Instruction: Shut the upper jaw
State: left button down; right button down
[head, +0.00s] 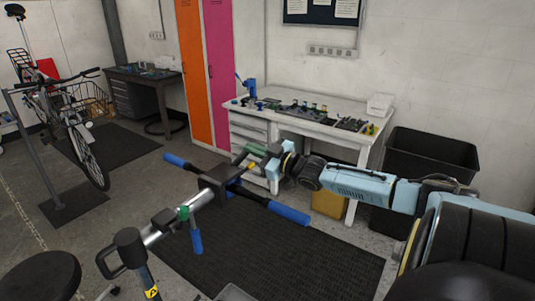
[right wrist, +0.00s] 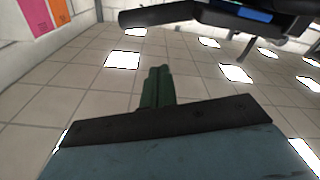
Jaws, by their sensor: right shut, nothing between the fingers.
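A repair-stand clamp with a dark head (head: 216,181) sits at the end of a silver tube (head: 178,222) in the middle of the head view. Blue-ended bars (head: 288,213) stick out from it on both sides. I cannot tell which part is the upper jaw or how wide it stands. My right gripper (head: 243,158) is just above and right of the clamp head, its green fingers together and empty.
A white workbench (head: 290,117) with small tools stands behind my right arm. A black bin (head: 432,155) is on its right. A black mat (head: 270,262) lies under the clamp. A black stool (head: 40,276) is at the lower left; a bike (head: 80,135) stands on the left.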

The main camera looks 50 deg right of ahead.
jog(key=shift+s+d+f+p, duration=0.1)
jog(key=shift+s+d+p, duration=0.05)
jog(key=shift+s, duration=1.05)
jog(key=shift+s+d+f+p, duration=0.1)
jog(key=shift+s+d+p, duration=0.05)
jog(key=shift+s, duration=1.05)
